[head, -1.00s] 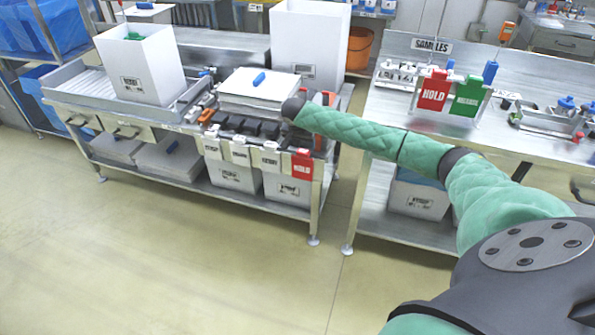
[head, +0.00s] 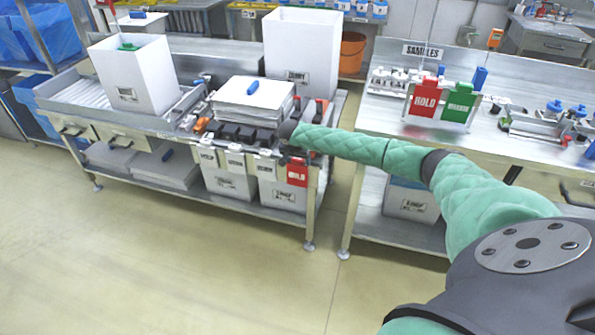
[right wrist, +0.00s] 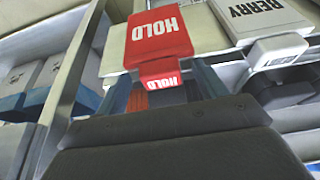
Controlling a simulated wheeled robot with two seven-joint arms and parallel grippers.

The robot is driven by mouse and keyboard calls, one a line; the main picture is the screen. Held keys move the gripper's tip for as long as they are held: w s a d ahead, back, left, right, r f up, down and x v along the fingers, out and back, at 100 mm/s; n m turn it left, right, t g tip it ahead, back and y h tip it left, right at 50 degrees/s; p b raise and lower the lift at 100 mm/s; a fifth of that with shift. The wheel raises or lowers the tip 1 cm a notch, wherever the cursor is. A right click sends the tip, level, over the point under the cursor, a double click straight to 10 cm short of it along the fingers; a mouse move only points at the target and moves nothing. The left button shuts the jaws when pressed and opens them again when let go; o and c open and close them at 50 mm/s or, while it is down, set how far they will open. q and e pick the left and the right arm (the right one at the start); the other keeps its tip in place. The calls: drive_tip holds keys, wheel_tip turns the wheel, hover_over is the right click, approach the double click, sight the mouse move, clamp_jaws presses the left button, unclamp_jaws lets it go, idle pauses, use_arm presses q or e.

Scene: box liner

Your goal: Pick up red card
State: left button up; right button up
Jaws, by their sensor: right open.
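A red HOLD card (head: 297,172) hangs at the right end of a row of white cards on the front edge of the left bench. In the right wrist view, the red card (right wrist: 158,38) is just ahead of my right gripper (right wrist: 160,88). Its fingers are open, and the card's lower red lip shows between or just beyond them; I cannot tell if they touch it. In the head view my right gripper (head: 291,150) is small and dark, just above the red card. My left gripper is out of view.
White cards (head: 265,165) hang close to the left of the red one; one reads BERRY (right wrist: 262,15) in the right wrist view. Another red HOLD card (head: 423,98) and a green card (head: 459,102) stand on the right bench. The floor in front is clear.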

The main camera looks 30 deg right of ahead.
drive_tip(key=c, duration=1.3)
